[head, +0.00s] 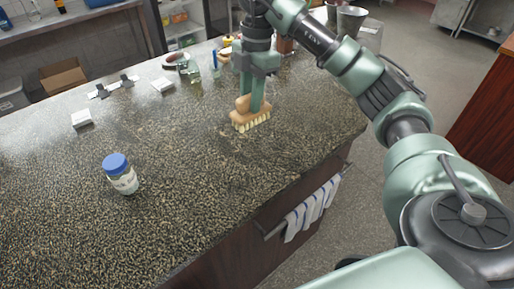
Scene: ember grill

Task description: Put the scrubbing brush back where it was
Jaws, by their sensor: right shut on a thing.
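The scrubbing brush (247,119) has a tan wooden body and pale bristles pointing down. It is at the speckled stone counter (190,215), near its right-hand edge. I cannot tell whether the bristles touch the counter or sit just above it. My right gripper (252,104) points down and is shut on the brush from above. My left gripper is not in view.
A blue-lidded jar (122,175) stands on the counter at left. Small white blocks (82,118), dark-and-silver clips (113,87) and several small items lie toward the back. A striped towel (312,208) hangs on the counter's side rail. The counter's middle is clear.

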